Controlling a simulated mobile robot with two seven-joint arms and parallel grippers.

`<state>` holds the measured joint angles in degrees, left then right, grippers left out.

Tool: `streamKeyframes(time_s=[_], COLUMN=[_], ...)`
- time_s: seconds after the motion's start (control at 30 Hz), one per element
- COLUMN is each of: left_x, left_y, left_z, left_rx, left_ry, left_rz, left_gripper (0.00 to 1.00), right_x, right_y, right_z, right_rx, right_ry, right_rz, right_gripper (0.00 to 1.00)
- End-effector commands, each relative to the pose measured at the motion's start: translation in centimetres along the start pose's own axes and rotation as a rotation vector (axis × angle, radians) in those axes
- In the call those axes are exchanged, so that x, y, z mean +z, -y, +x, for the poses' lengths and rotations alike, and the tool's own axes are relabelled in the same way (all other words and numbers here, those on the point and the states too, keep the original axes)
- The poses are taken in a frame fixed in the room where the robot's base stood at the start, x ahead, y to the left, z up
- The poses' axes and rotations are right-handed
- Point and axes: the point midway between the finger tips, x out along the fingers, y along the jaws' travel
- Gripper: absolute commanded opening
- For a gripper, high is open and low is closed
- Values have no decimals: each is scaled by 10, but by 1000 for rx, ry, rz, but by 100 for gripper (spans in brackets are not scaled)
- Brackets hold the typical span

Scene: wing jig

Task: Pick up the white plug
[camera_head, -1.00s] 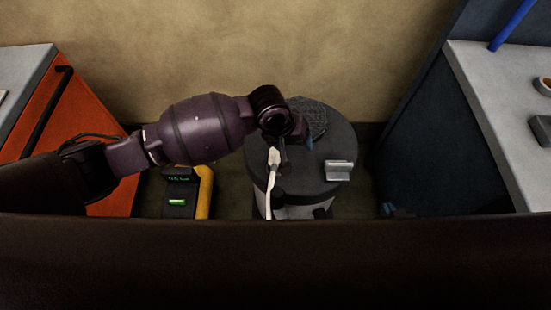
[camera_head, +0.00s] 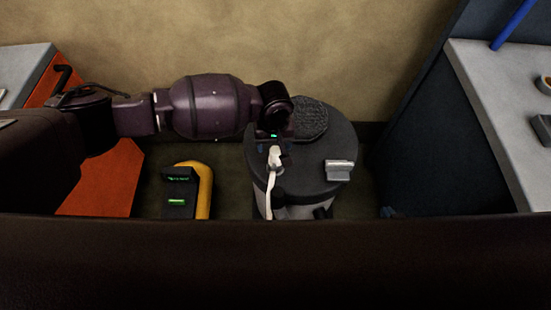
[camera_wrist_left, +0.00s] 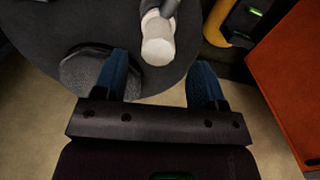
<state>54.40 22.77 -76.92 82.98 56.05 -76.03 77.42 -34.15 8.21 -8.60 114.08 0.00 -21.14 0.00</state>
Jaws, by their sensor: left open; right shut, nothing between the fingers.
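The white plug (camera_head: 274,158) is at the left edge of the dark round top (camera_head: 318,150) of a canister, with its pale cord hanging down the front. In the left wrist view the plug (camera_wrist_left: 158,45) shows between and just beyond my two blue fingers, apart from both. My left gripper (camera_head: 276,152) is open and empty, over the near-left part of the round top, right at the plug in the head view. Its fingers also show in the left wrist view (camera_wrist_left: 161,72). The head view partly hides the fingertips. My right gripper is in neither view.
A dark mesh disc (camera_head: 309,119) and a silver clip (camera_head: 340,171) sit on the round top. A black and yellow device (camera_head: 180,192) with green lights stands left of the canister. An orange cabinet (camera_head: 104,186) is at left, a dark blue one (camera_head: 430,150) at right.

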Motion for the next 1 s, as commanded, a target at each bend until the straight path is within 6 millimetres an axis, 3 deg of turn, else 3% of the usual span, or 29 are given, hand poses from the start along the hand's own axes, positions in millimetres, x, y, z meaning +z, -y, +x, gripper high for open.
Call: streamKeyframes(time_s=[0.33, 0.67, 1.0], left_x=[7, 6, 6], left_y=[-3, -3, -3], left_z=[44, 48, 48], left_rx=[0, 1, 1], left_ry=[2, 0, 0], left_rz=[0, 1, 0], left_gripper=[65, 65, 16], right_x=[8, 8, 9], right_y=[2, 2, 1], right_z=[5, 5, 4], right_rx=[-2, -2, -2], right_ry=[7, 8, 8], right_rz=[-1, -1, -1], right_gripper=[0, 0, 0])
